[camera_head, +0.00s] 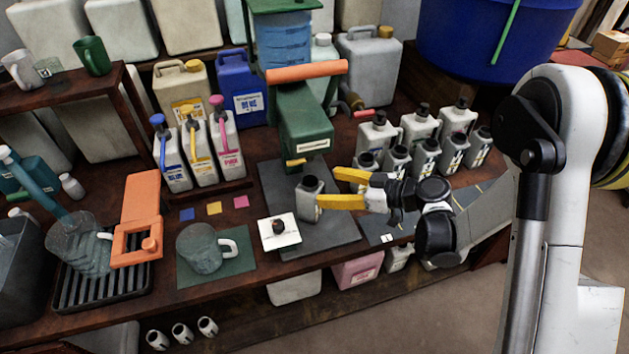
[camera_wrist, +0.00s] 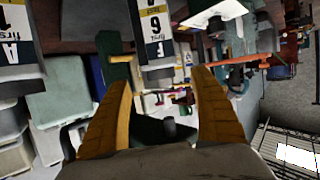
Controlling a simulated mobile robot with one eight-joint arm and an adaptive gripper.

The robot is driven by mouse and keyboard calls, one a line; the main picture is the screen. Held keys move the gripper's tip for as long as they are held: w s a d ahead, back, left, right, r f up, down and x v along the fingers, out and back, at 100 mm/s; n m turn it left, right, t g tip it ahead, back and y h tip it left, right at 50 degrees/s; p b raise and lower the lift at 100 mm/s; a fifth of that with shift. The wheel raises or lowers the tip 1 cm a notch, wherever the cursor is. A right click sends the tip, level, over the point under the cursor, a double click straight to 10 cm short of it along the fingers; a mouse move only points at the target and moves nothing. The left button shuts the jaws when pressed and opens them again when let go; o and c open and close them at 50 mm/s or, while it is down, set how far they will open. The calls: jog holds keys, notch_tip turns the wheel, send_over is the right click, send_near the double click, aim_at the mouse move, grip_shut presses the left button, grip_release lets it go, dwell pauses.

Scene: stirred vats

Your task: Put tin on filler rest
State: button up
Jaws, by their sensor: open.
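A grey tin (camera_head: 309,199) with a dark open top stands upright on the dark grey slab (camera_head: 318,240) in front of the green filler (camera_head: 303,128). An orange lever (camera_head: 305,71) lies across the filler's top, and a small yellow spout (camera_head: 296,162) points over the slab. My gripper (camera_head: 329,188) reaches in from the right with its yellow fingers spread. The lower fingertip is at the tin's right side; I cannot tell if it touches. In the wrist view my gripper (camera_wrist: 162,78) is open, with nothing clearly held between its fingers.
Several dark-capped tins (camera_head: 426,156) stand close behind my gripper to the right. A white card with a dark cap (camera_head: 275,243) lies at the slab's left front edge. A grey mug (camera_head: 202,254) sits on a green mat. Blue, yellow and pink-topped bottles (camera_head: 198,152) stand left.

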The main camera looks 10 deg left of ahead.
jog(key=p+v, duration=0.1)
jog(key=v, duration=0.4)
jog(key=shift+s+d+r, duration=0.1)
jog(key=shift+d, duration=0.2)
jog(key=s+d+r+m+t+h, duration=0.2)
jog(key=s+d+r+m+h, duration=0.2)
jog(key=d+r+m+h, duration=0.4)
jog(key=s+d+r+m+t+h, duration=0.1)
jog(key=s+d+r+m+h, duration=0.1)
jog(key=s+d, duration=0.4)
jog(key=s+d+r+m+t+h, duration=0.1)
jog(key=s+d+r+m+h, duration=0.2)
jog(key=s+d, duration=0.4)
jog(key=d+r+m, duration=0.1)
jog(key=d+m, duration=0.1)
jog(key=shift+s+d+h, duration=0.25)
jog(key=shift+h, duration=0.05)
jog(key=shift+a, duration=0.1)
